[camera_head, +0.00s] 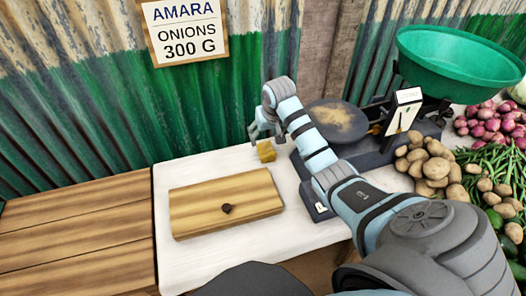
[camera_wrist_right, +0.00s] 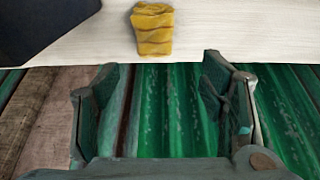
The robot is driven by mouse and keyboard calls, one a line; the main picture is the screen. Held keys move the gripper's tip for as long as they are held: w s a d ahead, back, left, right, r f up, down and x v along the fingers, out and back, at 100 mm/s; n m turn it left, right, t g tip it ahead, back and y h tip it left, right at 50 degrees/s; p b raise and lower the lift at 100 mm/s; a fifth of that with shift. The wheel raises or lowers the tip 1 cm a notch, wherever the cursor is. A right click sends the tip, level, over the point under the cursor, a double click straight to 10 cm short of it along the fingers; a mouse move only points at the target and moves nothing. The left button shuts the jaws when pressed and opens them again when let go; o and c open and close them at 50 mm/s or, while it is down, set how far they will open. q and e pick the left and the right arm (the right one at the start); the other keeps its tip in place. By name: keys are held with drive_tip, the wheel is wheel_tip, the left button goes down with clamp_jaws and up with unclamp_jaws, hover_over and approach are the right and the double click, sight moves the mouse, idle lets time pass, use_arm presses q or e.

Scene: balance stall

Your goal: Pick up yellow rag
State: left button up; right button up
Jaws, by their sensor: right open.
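The yellow rag (camera_head: 266,152) is a small folded bundle at the back edge of the white table (camera_head: 185,256). It also shows at the top of the right wrist view (camera_wrist_right: 153,29), lying on the pale tabletop. My right gripper (camera_head: 265,134) is open and empty. In the head view it is just above and behind the rag; in the wrist view its spread fingers (camera_wrist_right: 160,75) are apart from the rag. My left gripper is not in view.
A scale with a round dark pan (camera_head: 336,121) stands right of the rag, with a green basin (camera_head: 460,60) beyond. Potatoes (camera_head: 430,165) lie at right. A corrugated wall (camera_head: 130,110) rises close behind.

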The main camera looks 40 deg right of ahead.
sight(266, 147)
drive_tip(key=b+x, duration=0.1)
drive_tip(key=x, duration=0.2)
drive_tip(key=b+x, duration=0.1)
drive_tip(key=x, duration=0.3)
drive_tip(key=s+b+x, duration=0.1)
drive_tip(key=b+x, duration=0.1)
drive_tip(key=x, duration=0.1)
drive_tip(key=shift+w+d+f, duration=0.1)
drive_tip(key=shift+d+f, duration=0.25)
drive_tip(key=shift+f, duration=0.05)
drive_tip(key=shift+r, duration=0.1)
drive_tip(key=c, duration=1.2)
